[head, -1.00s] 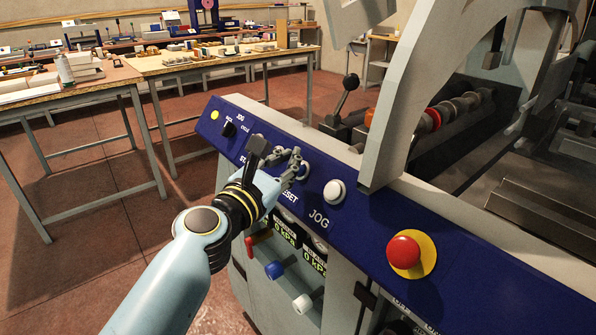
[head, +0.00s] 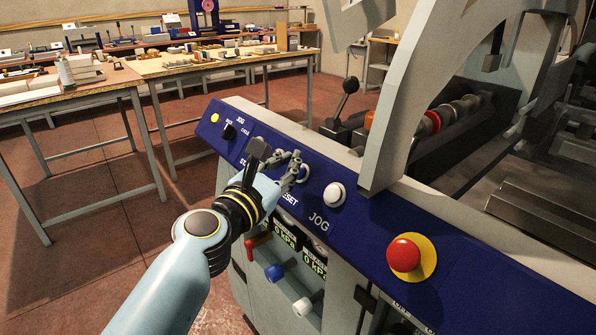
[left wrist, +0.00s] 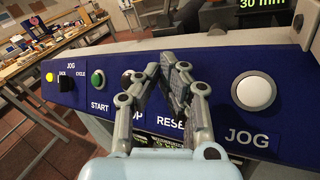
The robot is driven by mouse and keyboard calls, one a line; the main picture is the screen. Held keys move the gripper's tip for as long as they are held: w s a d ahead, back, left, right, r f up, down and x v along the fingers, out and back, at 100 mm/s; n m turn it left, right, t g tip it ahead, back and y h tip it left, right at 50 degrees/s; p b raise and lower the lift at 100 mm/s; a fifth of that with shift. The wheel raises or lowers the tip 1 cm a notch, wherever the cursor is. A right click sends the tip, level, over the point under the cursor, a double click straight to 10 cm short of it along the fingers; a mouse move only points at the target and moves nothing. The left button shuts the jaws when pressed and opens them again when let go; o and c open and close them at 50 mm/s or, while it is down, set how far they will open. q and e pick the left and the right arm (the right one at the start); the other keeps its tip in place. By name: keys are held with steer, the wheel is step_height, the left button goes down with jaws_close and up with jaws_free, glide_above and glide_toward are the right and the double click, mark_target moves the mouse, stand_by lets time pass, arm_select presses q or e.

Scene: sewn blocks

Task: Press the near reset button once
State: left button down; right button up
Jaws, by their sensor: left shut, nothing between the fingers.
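My left gripper (head: 296,162) is shut and empty, with its fingertips at the blue control panel (head: 262,150) over the reset button's place. The reset button is mostly hidden behind the fingers; a pale rim (head: 306,174) shows beside them. I cannot tell whether the fingertips touch it. In the left wrist view the closed fingers (left wrist: 170,66) stand above the RESET label (left wrist: 171,122) and cover the button there. My right gripper is not in view.
Along the panel sit a white JOG button (head: 334,193), a red emergency button (head: 404,255) on yellow, a green START button (left wrist: 98,80) and a black selector knob (head: 228,131). A grey curved frame (head: 412,95) rises behind. Workbenches (head: 150,68) stand at the back left.

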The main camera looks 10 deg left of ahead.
arm_select(q)
steer(key=shift+w+f, duration=0.1)
steer(key=shift+f, duration=0.05)
steer(key=shift+w+d+f, duration=0.15)
steer(key=shift+d, duration=0.05)
steer(key=shift+w+d+f+b, duration=0.25)
steer(key=shift+w+f+b, duration=0.05)
steer(key=shift+b, duration=0.35)
stand_by(0.8)
steer(key=shift+s+a+r, duration=0.1)
steer(key=shift+s+a+r+p, duration=0.4)
steer(key=shift+s+r+p, duration=0.1)
steer(key=shift+p, duration=0.2)
steer(key=s+a+r+p, duration=0.2)
steer(key=s+r+p, duration=0.1)
steer(key=shift+a, duration=0.15)
stand_by(0.5)
